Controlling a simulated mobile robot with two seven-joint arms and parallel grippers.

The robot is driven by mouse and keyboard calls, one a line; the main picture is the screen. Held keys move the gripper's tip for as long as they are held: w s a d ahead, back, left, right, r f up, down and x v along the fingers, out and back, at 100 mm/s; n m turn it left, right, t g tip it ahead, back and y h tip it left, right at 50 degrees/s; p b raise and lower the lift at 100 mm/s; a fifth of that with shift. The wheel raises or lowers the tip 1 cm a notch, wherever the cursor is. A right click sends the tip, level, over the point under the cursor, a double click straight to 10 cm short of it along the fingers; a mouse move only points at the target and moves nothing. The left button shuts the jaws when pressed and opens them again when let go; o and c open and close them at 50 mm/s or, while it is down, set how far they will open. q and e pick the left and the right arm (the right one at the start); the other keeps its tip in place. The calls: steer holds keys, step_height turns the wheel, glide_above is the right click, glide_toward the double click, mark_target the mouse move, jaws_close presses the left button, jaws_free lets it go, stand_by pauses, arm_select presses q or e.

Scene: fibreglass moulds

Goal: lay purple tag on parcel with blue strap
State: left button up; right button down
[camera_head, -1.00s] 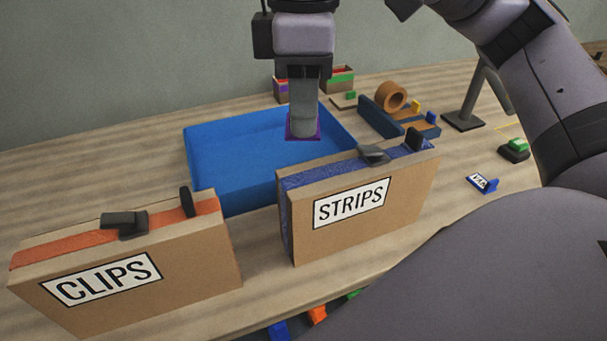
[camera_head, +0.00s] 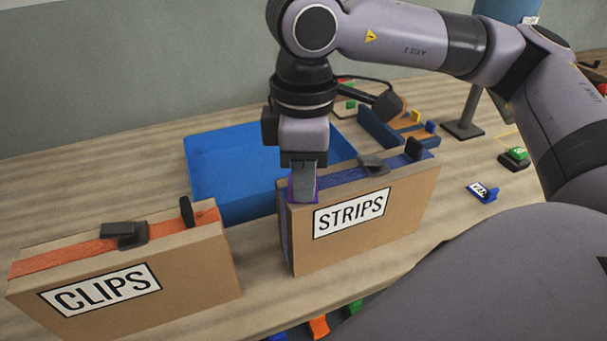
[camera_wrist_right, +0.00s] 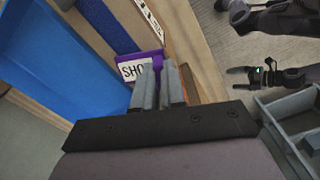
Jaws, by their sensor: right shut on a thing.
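The parcel with the blue strap (camera_head: 360,233) stands upright on the table, labelled STRIPS. Its blue strap (camera_head: 340,172) runs along the top and down the left end, and also shows in the right wrist view (camera_wrist_right: 105,22). My right gripper (camera_head: 303,198) points down at the left end of the parcel's top, shut on the purple tag (camera_wrist_right: 140,66). The tag's white label shows "SHO"; the fingers hide the rest. In the head view only thin purple edges show beside the fingers. I cannot tell whether the tag touches the parcel.
A second parcel labelled CLIPS (camera_head: 140,280), with an orange strap, stands at the left. A blue tray (camera_head: 230,160) lies behind the STRIPS parcel. A black clip (camera_head: 372,164) sits on the parcel's top.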

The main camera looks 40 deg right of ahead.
steer(key=c, duration=1.2)
jaws_free()
steer(key=shift+f, duration=0.1)
step_height(320, 180, up, 12)
steer(key=p, duration=0.1)
steer(key=shift+r, duration=0.2)
